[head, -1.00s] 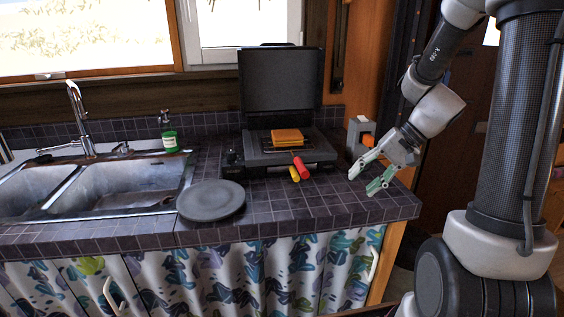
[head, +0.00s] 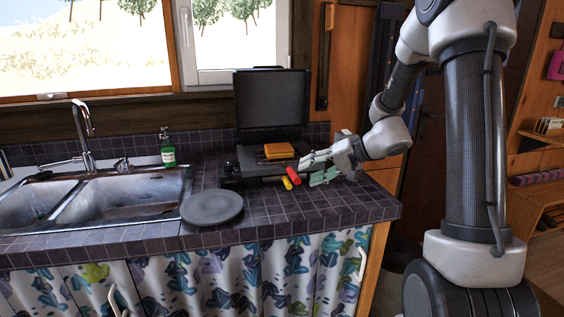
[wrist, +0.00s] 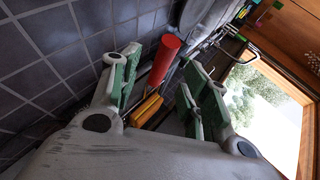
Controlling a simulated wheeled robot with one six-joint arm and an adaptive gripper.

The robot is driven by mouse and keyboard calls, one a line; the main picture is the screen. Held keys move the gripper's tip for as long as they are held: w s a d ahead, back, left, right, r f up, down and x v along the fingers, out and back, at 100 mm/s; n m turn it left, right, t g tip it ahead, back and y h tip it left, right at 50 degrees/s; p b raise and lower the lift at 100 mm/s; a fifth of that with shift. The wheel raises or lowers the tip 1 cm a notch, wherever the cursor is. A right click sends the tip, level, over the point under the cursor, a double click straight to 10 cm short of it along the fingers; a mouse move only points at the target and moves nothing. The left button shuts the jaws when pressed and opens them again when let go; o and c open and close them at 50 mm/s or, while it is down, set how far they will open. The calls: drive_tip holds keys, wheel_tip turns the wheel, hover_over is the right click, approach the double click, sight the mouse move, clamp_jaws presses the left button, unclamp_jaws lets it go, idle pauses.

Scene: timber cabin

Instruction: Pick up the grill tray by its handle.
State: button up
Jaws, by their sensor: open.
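The grill (head: 243,163) stands on the tiled counter with its dark lid (head: 270,98) raised. An orange slab (head: 279,150) lies on a thin dark rack in it. A red handle (head: 293,176) and a yellow handle (head: 287,184) stick out at the grill's front; I cannot tell which tray each belongs to. My gripper (head: 313,169) is open, just right of the red handle. Contact cannot be told.
A dark round plate (head: 212,207) lies left of the handles. A sink (head: 130,195) with a tap and a green soap bottle (head: 168,152) are farther left. The counter's front right corner (head: 375,205) is clear. A patterned curtain hangs below.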

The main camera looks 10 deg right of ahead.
drive_tip(key=x, duration=0.4)
drive_tip(key=shift+w+a, duration=0.1)
drive_tip(key=shift+a, duration=0.35)
clamp_jaws()
